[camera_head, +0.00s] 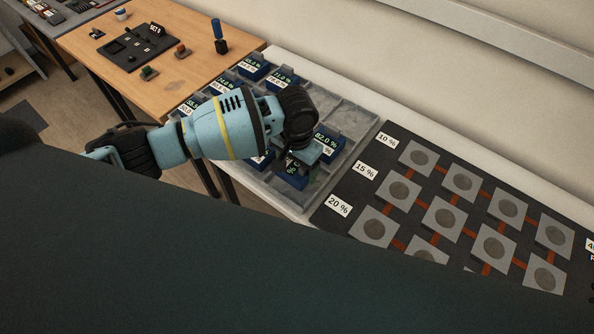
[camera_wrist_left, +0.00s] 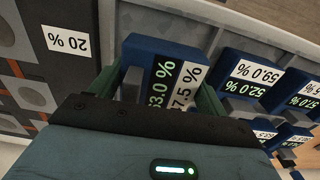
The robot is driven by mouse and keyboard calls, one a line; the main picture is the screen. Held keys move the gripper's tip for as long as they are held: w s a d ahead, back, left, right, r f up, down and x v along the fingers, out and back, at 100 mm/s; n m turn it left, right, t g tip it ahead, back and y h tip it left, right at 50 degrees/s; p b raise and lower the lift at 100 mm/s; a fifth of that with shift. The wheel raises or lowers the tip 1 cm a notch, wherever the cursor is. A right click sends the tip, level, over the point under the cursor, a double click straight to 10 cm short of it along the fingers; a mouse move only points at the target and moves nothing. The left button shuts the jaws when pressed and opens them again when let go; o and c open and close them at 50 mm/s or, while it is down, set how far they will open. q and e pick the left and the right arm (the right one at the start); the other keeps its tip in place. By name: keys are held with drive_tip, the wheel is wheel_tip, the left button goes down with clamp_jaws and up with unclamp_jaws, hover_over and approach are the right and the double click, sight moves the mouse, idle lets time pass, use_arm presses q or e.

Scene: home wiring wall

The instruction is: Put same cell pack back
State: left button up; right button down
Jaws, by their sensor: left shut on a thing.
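My left gripper (camera_head: 303,158) reaches over the grey tray (camera_head: 357,112) at its near right part. Its fingers are shut on a blue cell pack (camera_head: 291,180), which shows between the green fingers in the left wrist view (camera_wrist_left: 150,48). The pack has a green-digit display and a white label, both partly hidden by the gripper. I cannot tell whether the pack touches the tray floor. Another blue pack (camera_head: 328,143) marked 82.0 % stands just behind the gripper. My right gripper is not in view.
More blue packs (camera_head: 254,67) stand in the tray's left part, some hidden by my arm. Right of the tray lies a dark board (camera_head: 415,199) with grey pads and 10 %, 15 % and 20 % labels. A wooden table (camera_head: 180,41) with small devices stands at the left.

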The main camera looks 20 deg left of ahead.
sight(297, 174)
use_arm(q)
wheel_tip(297, 174, down, 3)
drive_tip(key=shift+s+r, duration=0.1)
drive_tip(key=shift+s, duration=0.05)
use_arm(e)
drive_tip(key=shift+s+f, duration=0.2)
use_arm(q)
drive_tip(key=o, duration=0.9)
drive_tip(key=shift+f, duration=0.2)
drive_tip(key=shift+o, duration=0.2)
wheel_tip(297, 174, up, 11)
drive_tip(key=shift+r+p, duration=0.15)
drive_tip(key=shift+p, duration=0.55)
drive_tip(key=shift+r, duration=0.5)
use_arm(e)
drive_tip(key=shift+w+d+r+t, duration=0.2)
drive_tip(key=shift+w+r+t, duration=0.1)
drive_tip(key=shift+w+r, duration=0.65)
